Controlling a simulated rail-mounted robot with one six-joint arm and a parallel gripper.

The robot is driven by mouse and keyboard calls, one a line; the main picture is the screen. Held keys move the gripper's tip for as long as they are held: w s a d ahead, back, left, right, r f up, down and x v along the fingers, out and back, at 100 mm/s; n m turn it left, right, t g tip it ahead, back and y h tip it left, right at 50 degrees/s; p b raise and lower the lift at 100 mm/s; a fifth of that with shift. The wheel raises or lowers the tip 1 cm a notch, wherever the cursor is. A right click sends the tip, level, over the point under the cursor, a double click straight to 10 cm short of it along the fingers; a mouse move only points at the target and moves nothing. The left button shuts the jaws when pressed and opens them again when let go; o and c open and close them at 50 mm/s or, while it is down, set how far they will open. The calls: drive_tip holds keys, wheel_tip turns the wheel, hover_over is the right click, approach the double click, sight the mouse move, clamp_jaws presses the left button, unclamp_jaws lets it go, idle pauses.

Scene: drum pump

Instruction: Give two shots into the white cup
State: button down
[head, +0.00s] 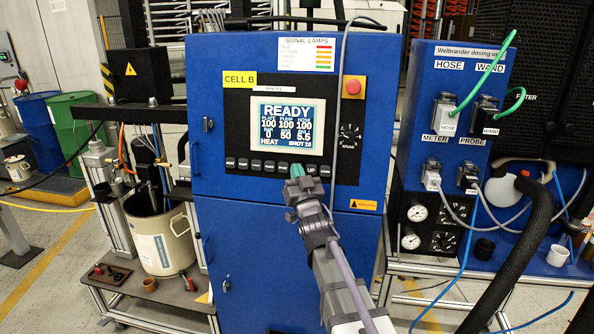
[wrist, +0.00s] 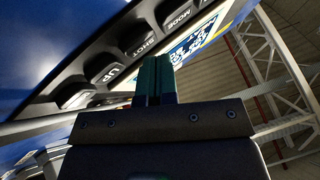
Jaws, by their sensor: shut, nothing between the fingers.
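A white cup (head: 557,255) stands on the blue shelf at the right of the head view. My gripper (head: 296,172) is shut and empty, its green fingertips at the row of black buttons under the screen. The screen (head: 288,126) reads READY, with HEAT and SHOT on its bottom line. In the wrist view my shut fingers (wrist: 154,78) are close to the buttons marked SHOT (wrist: 141,46) and UP (wrist: 108,72); MODE (wrist: 176,14) is further up. I cannot tell whether a fingertip touches a button.
A dark cup (head: 484,249) stands left of the white cup. A black hose (head: 522,235) hangs at the right. A red stop button (head: 352,87) is right of the screen. The blue dosing unit (head: 455,75) has plugs and cables. A small brown cup (head: 149,284) sits on the left cart.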

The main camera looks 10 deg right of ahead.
drive_tip(key=shift+w+d, duration=0.2)
drive_tip(key=shift+w, duration=0.25)
idle(0.6)
drive_tip(key=shift+s, duration=0.1)
drive_tip(key=shift+s+a+r, duration=0.1)
drive_tip(key=shift+s+a, duration=0.25)
drive_tip(key=shift+s, duration=0.35)
drive_tip(key=s, duration=0.1)
drive_tip(key=s+a, duration=0.1)
drive_tip(key=s, duration=0.1)
drive_tip(key=s+a+r+p, duration=0.1)
drive_tip(key=shift+s, duration=0.25)
drive_tip(key=shift+f, duration=0.1)
idle(0.6)
